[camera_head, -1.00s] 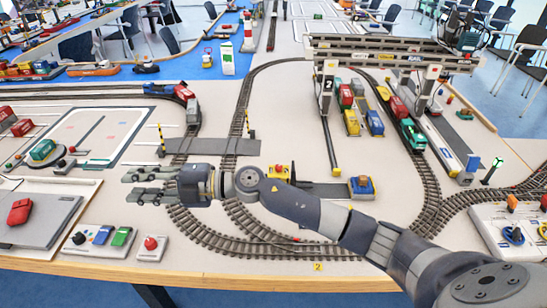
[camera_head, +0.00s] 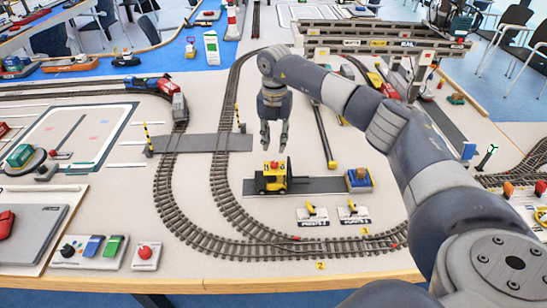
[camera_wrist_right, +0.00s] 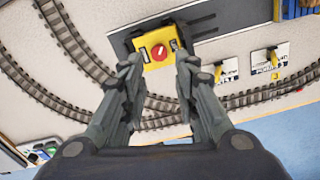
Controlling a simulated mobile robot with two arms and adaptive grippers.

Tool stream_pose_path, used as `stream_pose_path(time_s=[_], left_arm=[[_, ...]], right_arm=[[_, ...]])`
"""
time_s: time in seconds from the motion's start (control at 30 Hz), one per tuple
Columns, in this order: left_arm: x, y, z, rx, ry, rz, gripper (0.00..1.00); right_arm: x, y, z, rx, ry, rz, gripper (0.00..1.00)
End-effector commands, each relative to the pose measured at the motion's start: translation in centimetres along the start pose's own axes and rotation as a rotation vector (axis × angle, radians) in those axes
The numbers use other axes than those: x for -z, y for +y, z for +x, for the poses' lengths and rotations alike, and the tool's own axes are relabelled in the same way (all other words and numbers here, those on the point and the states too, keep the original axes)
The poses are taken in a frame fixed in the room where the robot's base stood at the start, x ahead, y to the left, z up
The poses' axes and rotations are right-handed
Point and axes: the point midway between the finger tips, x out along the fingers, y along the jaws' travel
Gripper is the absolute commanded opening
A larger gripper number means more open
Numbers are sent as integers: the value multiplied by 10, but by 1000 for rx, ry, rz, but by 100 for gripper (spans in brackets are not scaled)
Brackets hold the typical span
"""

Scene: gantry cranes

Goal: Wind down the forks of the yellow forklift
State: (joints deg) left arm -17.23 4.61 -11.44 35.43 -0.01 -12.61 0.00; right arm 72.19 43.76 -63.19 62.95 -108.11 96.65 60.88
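The yellow forklift (camera_head: 268,184) stands on a dark grey strip inside the curve of the track. A red round knob (camera_head: 275,164) with a white mark sits on its top; the knob also shows in the right wrist view (camera_wrist_right: 159,52). A dark upright mast (camera_head: 289,170) is on the forklift's right side; fork height is hard to tell. My right gripper (camera_head: 274,146) points down just above the forklift, fingers apart and empty. In the right wrist view its fingertips (camera_wrist_right: 157,66) lie on either side of the forklift's near edge. My left gripper is not in view.
A blue and yellow block (camera_head: 358,184) stands at the strip's right end. Two yellow levers on white plates (camera_head: 313,218) (camera_head: 353,216) are in front. The gantry crane (camera_head: 385,38) stands behind. A red-button box (camera_head: 146,258) is at the front left.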

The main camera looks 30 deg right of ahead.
Motion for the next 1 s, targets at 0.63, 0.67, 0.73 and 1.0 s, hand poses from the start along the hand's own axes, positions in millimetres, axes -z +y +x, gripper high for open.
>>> stream_pose_path(time_s=[0.63, 0.67, 0.73, 1.0], left_arm=[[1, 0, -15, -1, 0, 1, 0], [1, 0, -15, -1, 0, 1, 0], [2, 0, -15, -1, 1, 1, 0], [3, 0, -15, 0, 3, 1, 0]], right_arm=[[1, 1, 79, -3, 1, -3, 28], [1, 1, 79, -3, 1, -3, 28], [1, 1, 79, -3, 1, -3, 28], [1, 1, 78, -3, 1, -3, 0]])
